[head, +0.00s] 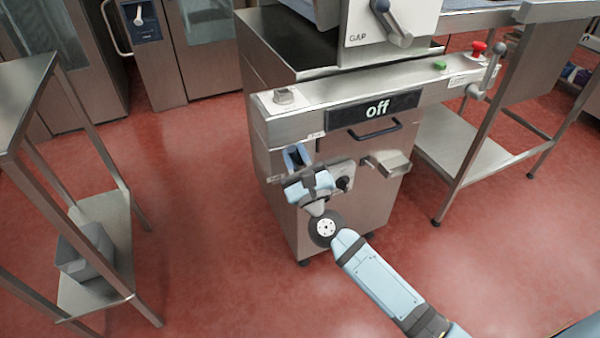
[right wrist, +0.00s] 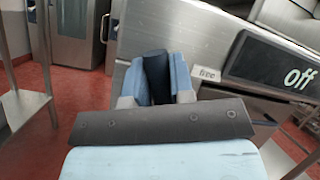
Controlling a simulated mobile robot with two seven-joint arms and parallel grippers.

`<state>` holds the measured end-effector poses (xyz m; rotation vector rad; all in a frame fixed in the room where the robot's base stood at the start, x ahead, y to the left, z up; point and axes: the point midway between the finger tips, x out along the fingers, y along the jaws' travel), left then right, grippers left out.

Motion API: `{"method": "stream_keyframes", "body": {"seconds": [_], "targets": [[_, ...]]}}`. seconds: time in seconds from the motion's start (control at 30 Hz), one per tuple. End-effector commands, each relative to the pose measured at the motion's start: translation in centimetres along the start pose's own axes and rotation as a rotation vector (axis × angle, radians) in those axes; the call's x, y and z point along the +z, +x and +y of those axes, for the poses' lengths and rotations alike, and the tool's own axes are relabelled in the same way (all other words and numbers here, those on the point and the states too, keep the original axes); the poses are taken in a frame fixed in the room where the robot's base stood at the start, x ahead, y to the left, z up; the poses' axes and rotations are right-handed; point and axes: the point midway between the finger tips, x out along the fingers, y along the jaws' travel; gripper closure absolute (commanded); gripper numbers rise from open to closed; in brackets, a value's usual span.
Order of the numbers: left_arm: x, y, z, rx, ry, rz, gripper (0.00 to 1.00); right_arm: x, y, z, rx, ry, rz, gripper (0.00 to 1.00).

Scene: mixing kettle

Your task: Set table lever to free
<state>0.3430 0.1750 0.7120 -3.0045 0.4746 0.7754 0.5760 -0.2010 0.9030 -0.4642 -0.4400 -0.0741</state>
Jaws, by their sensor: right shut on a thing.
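My right gripper (head: 297,153) reaches the left front of the steel machine, just below its front beam. Its light blue fingers also show in the right wrist view (right wrist: 158,62). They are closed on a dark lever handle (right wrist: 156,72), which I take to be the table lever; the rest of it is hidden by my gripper. A small "free" label (right wrist: 207,74) is on the beam just right of the fingers. Which position the lever is in, I cannot tell. My left gripper is out of view.
The beam carries a dark "off" display (head: 376,109), a green button (head: 440,65) and a red button (head: 479,46). A lever (head: 491,67) is at its right end. A steel rack (head: 118,225) stands left; red floor lies open between.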

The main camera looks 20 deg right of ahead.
Motion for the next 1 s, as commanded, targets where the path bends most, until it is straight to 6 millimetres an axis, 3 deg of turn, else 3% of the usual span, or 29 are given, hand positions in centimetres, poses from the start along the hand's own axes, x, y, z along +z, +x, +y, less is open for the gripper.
{"method": "stream_keyframes", "body": {"seconds": [0.03, 0.07, 0.1, 0.17, 0.2, 0.47, 0.8, 1.0], "targets": [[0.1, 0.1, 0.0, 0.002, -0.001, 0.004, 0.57, -0.2, 0.0, -0.4, -0.033, 0.077, 0.019, 1.00], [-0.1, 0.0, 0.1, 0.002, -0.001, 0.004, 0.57, -0.1, 0.1, -0.5, -0.030, 0.075, 0.020, 0.73], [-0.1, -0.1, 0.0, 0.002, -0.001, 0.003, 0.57, -0.1, 0.1, -0.5, -0.025, 0.067, 0.018, 0.64], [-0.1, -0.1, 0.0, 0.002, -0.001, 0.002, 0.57, -0.1, 0.1, -0.4, -0.024, 0.064, 0.017, 0.50], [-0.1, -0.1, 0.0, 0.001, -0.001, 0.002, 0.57, -0.1, 0.1, -0.4, -0.023, 0.063, 0.017, 0.48], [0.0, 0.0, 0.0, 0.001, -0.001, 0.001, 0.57, -0.1, -0.1, -0.3, -0.021, 0.059, 0.016, 0.48], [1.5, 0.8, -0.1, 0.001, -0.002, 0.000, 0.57, -0.2, -4.0, -0.1, -0.019, 0.058, 0.017, 0.48], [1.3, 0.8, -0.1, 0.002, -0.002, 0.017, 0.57, -0.2, -6.2, -0.1, -0.020, 0.057, 0.016, 0.48]]}}
